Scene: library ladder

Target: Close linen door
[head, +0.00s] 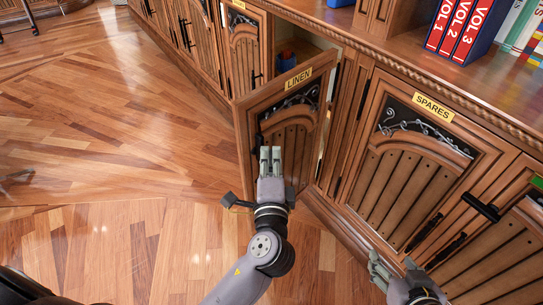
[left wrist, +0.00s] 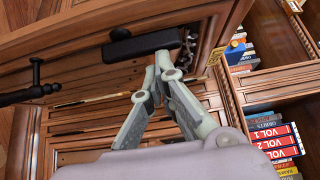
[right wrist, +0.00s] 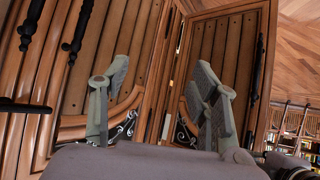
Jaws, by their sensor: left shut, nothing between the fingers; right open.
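The linen door (head: 304,137), an ornate wooden panel with a yellow LINEN label (head: 298,78), stands partly open, swung out from the cabinet. Its black handle (head: 259,143) is near its free left edge. My left gripper (head: 270,152) is shut and empty, in front of the door's outer face beside the handle; I cannot tell whether it touches. The left wrist view shows its closed fingers (left wrist: 157,75) just by a black handle (left wrist: 145,43). My right gripper (head: 392,260) is open and empty, low before the spares door. The linen door also shows in the right wrist view (right wrist: 228,50).
The spares door (head: 390,170) is shut, right of the linen opening, with black handles (head: 424,232) near its lower right. Red volumes (head: 460,28) stand on the counter. The wooden floor (head: 120,130) at left is clear.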

